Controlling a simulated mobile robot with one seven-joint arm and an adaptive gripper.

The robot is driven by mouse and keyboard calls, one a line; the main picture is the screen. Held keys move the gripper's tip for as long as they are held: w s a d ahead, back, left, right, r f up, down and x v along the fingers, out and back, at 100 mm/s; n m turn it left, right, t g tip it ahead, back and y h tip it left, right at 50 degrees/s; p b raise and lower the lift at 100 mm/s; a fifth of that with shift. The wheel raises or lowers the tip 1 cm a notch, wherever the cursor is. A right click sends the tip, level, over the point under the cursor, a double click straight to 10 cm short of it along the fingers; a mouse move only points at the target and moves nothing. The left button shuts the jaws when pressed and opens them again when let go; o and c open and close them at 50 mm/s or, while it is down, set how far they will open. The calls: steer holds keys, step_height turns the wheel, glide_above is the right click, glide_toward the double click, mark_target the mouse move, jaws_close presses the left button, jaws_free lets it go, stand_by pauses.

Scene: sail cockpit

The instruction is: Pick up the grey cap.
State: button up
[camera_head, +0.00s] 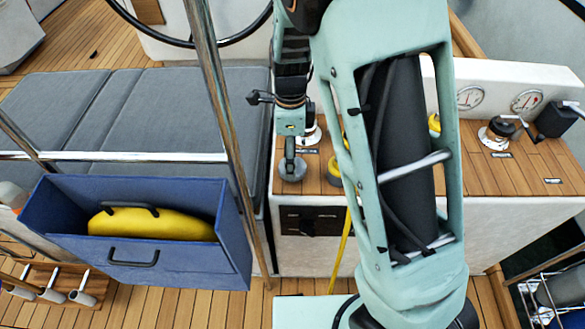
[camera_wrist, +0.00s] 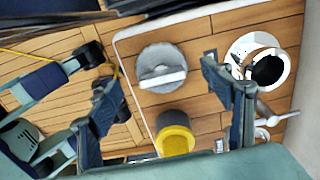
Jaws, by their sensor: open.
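The grey cap (camera_wrist: 162,77) is round with a raised light bar across its top. It sits on the wooden deck top near its edge. It also shows in the head view (camera_head: 293,173), just below my gripper (camera_head: 290,150). In the wrist view my gripper (camera_wrist: 157,76) is open, with one finger on each side of the cap in the picture and nothing held. I cannot tell how far above the cap the fingertips are. In the head view the fingers partly cover the cap.
A yellow-topped grey cap (camera_wrist: 175,138) stands close by. A round winch-like fitting (camera_wrist: 240,50) is on the right. A blue box (camera_head: 175,270) with a yellow item (camera_head: 150,224) hangs at left. A metal pole (camera_head: 222,110) stands left of my arm. Gauges (camera_head: 527,101) are at the back right.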

step_height(320, 180, down, 5)
steer(key=shift+w+d+r+b, duration=0.1)
steer(key=shift+r+b, duration=0.1)
steer(key=shift+b, duration=0.2)
steer(key=shift+r, duration=0.1)
steer(key=c, duration=1.4)
steer(key=shift+o, duration=0.2)
steer(key=shift+r, duration=0.1)
steer(key=shift+r, duration=0.6)
steer(key=s+d+r+p, duration=0.2)
steer(key=s+r, duration=0.2)
steer(key=r, duration=0.3)
steer(key=shift+r, duration=0.2)
steer(key=s+d+r+p, duration=0.4)
steer(key=s+r+p, duration=0.1)
steer(key=s+r, duration=0.2)
steer(key=shift+s+d, duration=0.25)
steer(key=shift+s, duration=0.45)
